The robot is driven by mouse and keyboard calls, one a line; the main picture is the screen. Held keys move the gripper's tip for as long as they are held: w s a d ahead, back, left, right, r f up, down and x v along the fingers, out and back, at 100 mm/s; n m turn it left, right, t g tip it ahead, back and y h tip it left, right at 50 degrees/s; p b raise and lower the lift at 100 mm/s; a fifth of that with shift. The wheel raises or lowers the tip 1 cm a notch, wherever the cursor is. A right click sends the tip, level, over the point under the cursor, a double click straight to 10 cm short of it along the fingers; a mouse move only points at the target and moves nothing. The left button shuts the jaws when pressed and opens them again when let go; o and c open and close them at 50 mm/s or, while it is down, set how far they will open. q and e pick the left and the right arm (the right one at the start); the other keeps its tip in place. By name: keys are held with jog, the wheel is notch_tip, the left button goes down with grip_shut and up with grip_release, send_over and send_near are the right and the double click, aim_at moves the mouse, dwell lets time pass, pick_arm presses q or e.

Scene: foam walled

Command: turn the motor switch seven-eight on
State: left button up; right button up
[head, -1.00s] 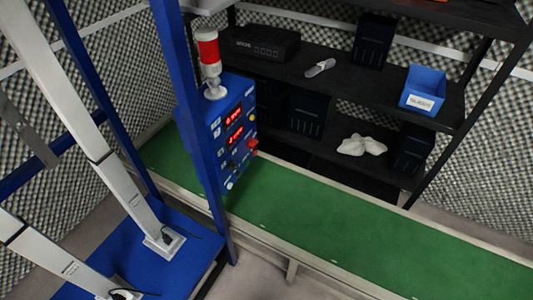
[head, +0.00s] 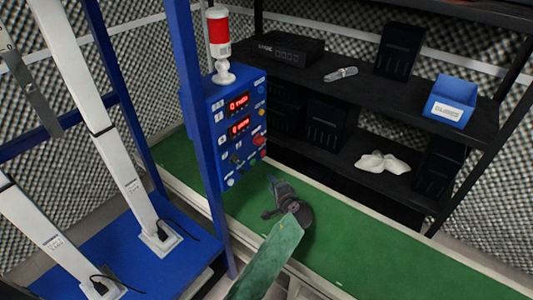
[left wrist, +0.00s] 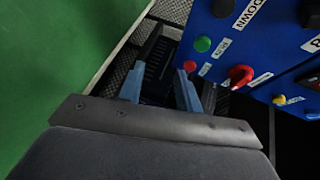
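The blue control box (head: 238,140) stands at the left end of the green bench, with two red displays and several knobs and buttons. Its labels are too small to read in the head view, so I cannot tell which is switch seven-eight. In the left wrist view, the box (left wrist: 255,35) shows a red switch (left wrist: 240,76), a green button (left wrist: 202,44) and a yellow knob (left wrist: 279,100); a label cut at the right edge shows an 8. My left gripper (head: 278,188) is below and right of the box, apart from it. In the left wrist view its fingers (left wrist: 160,90) are spread and empty.
A blue post (head: 203,150) rises just left of the box. A red and white signal lamp (head: 218,40) stands on top. The green bench top (head: 370,240) is clear to the right. A black shelf (head: 360,90) with dark boxes and a blue bin (head: 450,98) is behind.

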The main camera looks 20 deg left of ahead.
aim_at(263, 142)
pick_arm(q)
notch_tip(263, 142, up, 12)
jog(key=w+r+n+y+b, duration=0.1)
jog(key=w+y, duration=0.1)
jog(key=y, duration=0.2)
jog(key=shift+t, duration=0.4)
jog(key=x, duration=0.3)
jog(key=p+x, duration=0.1)
jog(key=x, duration=0.2)
jog(key=shift+d+f+p, duration=0.1)
jog(key=shift+f+p, duration=0.15)
jog(key=shift+p, duration=0.05)
jog(key=shift+x, duration=0.8)
pick_arm(e)
jog(key=s+d+v, duration=0.1)
jog(key=v, duration=0.9)
jog(key=shift+g+h, duration=0.3)
jog(key=shift+g, duration=0.1)
pick_arm(q)
jog(key=shift+f, duration=0.1)
pick_arm(e)
jog(key=shift+f, duration=0.15)
pick_arm(q)
grip_shut()
